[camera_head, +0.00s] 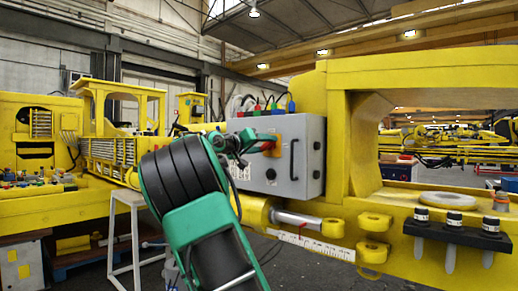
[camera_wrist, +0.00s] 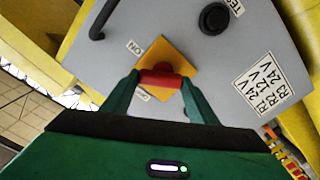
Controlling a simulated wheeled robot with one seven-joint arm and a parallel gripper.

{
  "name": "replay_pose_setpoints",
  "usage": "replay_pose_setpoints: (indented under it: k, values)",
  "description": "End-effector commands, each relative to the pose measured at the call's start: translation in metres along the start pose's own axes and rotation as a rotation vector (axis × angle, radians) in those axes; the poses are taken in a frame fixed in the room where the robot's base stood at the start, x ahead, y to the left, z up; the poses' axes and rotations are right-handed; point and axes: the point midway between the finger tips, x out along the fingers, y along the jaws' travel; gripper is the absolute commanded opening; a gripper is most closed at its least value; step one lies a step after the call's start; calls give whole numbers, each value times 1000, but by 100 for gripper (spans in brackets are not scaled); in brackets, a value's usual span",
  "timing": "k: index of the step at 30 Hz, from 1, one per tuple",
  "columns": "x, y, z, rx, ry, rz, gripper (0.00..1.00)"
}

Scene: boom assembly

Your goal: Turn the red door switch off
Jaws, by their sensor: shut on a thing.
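The red door switch (camera_wrist: 160,79) is a red handle on a yellow plate (camera_wrist: 169,54), fixed to the door of a grey electrical box (camera_head: 291,178). In the wrist view my gripper (camera_wrist: 159,82) has its two green fingers on either side of the red handle, shut on it. In the head view my gripper (camera_head: 256,146) reaches the box from the left, at the red switch (camera_head: 268,146). The handle lies across the plate in the wrist view. Labels sit beside the plate, and one reads "OFF" only faintly. My fingers hide part of the plate.
The box door has a black handle (camera_head: 294,160) and a round black knob (camera_wrist: 214,18). Coloured connectors (camera_head: 268,108) with cables stand on top of the box. Yellow machine structure surrounds it.

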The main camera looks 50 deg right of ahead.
Motion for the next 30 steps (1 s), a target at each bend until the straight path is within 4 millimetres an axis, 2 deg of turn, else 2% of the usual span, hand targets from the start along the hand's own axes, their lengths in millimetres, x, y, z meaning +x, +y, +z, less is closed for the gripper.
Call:
replay_pose_setpoints:
  k: [21, 30]
  values:
    - [-3, -9, -5, -671, 13, -5, 31]
    - [-3, -11, -5, -879, 13, -5, 31]
